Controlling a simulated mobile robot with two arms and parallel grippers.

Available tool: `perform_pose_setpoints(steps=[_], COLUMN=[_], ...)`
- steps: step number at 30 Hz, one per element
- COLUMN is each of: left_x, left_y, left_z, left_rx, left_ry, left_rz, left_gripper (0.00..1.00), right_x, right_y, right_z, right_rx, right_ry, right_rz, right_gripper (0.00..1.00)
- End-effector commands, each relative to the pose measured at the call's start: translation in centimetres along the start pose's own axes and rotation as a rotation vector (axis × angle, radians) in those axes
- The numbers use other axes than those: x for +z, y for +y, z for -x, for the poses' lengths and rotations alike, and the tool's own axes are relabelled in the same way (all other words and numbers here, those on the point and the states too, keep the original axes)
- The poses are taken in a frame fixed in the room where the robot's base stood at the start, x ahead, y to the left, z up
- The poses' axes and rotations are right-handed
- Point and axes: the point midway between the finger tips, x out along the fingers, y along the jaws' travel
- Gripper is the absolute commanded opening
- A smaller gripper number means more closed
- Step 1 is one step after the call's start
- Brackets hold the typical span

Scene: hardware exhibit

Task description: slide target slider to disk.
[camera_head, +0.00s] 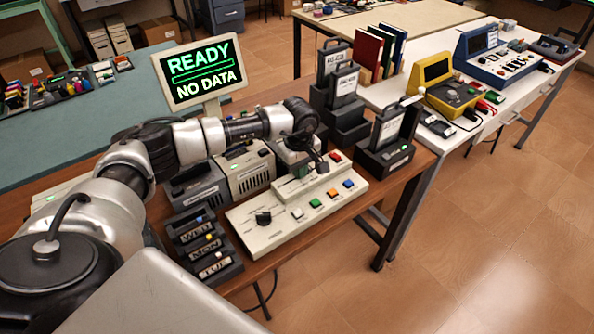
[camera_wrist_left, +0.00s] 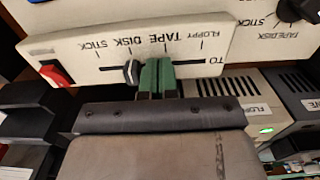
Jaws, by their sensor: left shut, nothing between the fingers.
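The target slider, a black knob (camera_wrist_left: 131,72), sits in the slot of the cream control panel (camera_wrist_left: 75,52), which appears upside down in the left wrist view. The slot has a "TO" mark and ticks labelled STICK, DISK, TAPE and FLOPPY. The knob lines up about with the DISK tick. My left gripper (camera_wrist_left: 156,76) has its green fingertips shut together, empty, right beside the knob on its TAPE side; whether they touch it is hard to tell.
A red button (camera_wrist_left: 55,74) is past the slot's STICK end. A black dial (camera_head: 263,217) and several coloured buttons sit on the panel's near part.

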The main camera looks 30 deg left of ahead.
Motion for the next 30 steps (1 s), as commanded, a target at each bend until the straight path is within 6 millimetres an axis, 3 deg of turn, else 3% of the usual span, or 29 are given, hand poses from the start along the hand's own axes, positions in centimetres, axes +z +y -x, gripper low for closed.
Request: perform_pose_setpoints(steps=[5, 24, 30], left_x=[0.0, 0.0, 0.0], left_y=[0.0, 0.0, 0.0], left_z=[0.7, 6.9, 7.0], left_rx=[0.0, 0.001, 0.0], left_ry=[0.0, 0.0, 0.0], left_rz=[0.0, 0.0, 0.0], left_gripper=[0.0, 0.0, 0.0], right_x=[0.0, -0.4, -0.4], right_y=[0.0, 0.1, 0.1], right_z=[0.4, 4.0, 3.9], right_rx=[0.0, 0.0, 0.0], right_ry=[0.0, 0.0, 0.0], right_rz=[0.0, 0.0, 0.0], right_gripper=[0.33, 0.33, 0.33])
